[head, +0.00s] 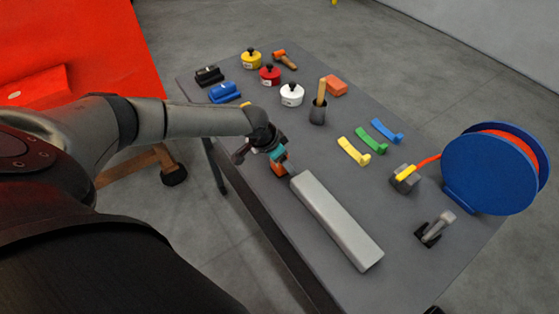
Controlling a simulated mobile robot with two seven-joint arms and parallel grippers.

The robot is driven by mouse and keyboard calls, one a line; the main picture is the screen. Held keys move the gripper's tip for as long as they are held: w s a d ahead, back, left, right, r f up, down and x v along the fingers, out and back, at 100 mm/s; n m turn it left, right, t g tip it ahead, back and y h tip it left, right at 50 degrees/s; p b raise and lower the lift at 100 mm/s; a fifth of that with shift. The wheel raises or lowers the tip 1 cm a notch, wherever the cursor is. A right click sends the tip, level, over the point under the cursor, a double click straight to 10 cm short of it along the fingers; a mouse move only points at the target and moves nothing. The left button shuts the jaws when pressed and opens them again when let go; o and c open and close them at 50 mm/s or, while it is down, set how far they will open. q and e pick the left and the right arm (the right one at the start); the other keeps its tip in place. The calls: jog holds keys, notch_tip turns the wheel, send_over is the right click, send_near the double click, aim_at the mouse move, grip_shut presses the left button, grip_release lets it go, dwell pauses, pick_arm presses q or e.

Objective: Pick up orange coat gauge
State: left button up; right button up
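An orange piece (280,166) with a teal part (276,152) shows at my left gripper (270,148), by the table's near edge. I cannot tell whether it is the orange coat gauge, or whether the fingers hold it. The fingers are small and partly hidden by the wrist. A small yellow-orange bit (246,104) shows just behind my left forearm; most of it is hidden. My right gripper is not in view.
The grey table (330,170) holds a long grey bar (335,220) close right of the gripper.

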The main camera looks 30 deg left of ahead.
pick_arm(q)
grip_shut()
dwell(0.4)
jog(key=shift+r, duration=0.1)
